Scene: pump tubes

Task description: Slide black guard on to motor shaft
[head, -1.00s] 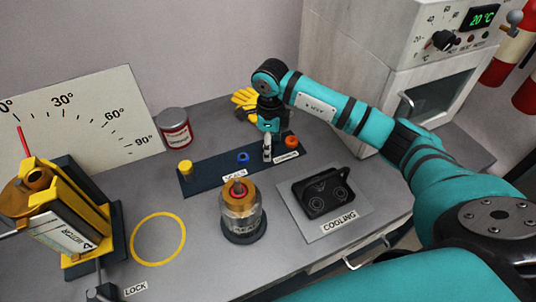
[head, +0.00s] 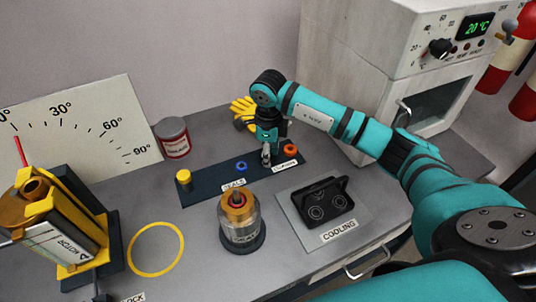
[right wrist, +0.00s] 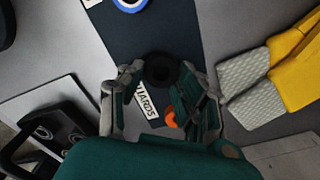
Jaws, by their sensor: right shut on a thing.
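The black guard (right wrist: 160,69) is a dark ring between the fingertips of my right gripper (right wrist: 156,82), which is shut on it. In the head view my right gripper (head: 266,158) points down at the dark rack (head: 210,186), near its GUARDS label; the guard is hard to make out there. A gap between guard and rack cannot be judged. A clear-bodied cylinder with a copper top and upright shaft (head: 239,199) stands front-left of the gripper. A copper-topped unit (head: 36,190) sits in a yellow tilted holder labelled MOTOR at the left. My left gripper is not in view.
On the rack are an orange guard (head: 290,149), a blue seal (head: 242,166) and a yellow piece (head: 183,177). A COOLING plate (head: 345,234) with a black item lies to the right. A can (head: 172,138) and yellow gloves (head: 244,112) stand behind. The yellow table ring (head: 155,272) is empty.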

